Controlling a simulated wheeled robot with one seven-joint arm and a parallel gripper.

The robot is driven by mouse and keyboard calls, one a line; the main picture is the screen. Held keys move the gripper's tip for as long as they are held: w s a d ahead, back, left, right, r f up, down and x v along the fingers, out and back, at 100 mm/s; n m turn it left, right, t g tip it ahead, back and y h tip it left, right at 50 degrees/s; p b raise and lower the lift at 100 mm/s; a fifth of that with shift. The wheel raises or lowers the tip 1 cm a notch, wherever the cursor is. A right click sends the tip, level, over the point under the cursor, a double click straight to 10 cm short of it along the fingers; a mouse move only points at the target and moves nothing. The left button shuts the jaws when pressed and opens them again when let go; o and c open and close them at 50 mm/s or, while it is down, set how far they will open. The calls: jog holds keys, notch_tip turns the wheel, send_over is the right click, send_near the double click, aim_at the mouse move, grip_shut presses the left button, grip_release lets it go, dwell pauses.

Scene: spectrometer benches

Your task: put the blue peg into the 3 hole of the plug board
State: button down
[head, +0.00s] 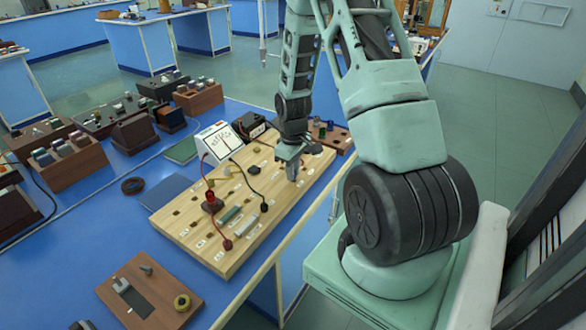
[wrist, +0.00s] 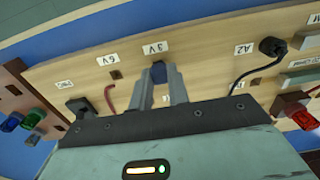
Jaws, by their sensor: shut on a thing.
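My gripper (wrist: 163,92) is shut on a small dark blue peg (wrist: 159,70) in the wrist view. The peg lies just under the upside-down "3V" label (wrist: 155,48) of the wooden plug board (wrist: 205,62). The fingers and the peg hide the hole there, so I cannot tell whether the peg is in it or above it. In the head view my gripper (head: 291,168) is low over the far right part of the plug board (head: 196,250); the peg is not distinguishable there.
The "6V" label (wrist: 107,59) has an open hole (wrist: 116,74) beside it. A black plug (wrist: 273,46) with a lead stands near "A2". A peg rack (head: 340,140) is beyond the board. A meter (head: 222,140) stands behind it. Black and red leads cross the board.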

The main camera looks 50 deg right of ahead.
jog(key=shift+f, duration=0.35)
jog(key=c, duration=1.3)
grip_release()
jog(key=shift+o, duration=0.2)
notch_tip(320, 180, up, 18)
jog(key=shift+f+b, duration=0.25)
jog(key=shift+b, duration=0.2)
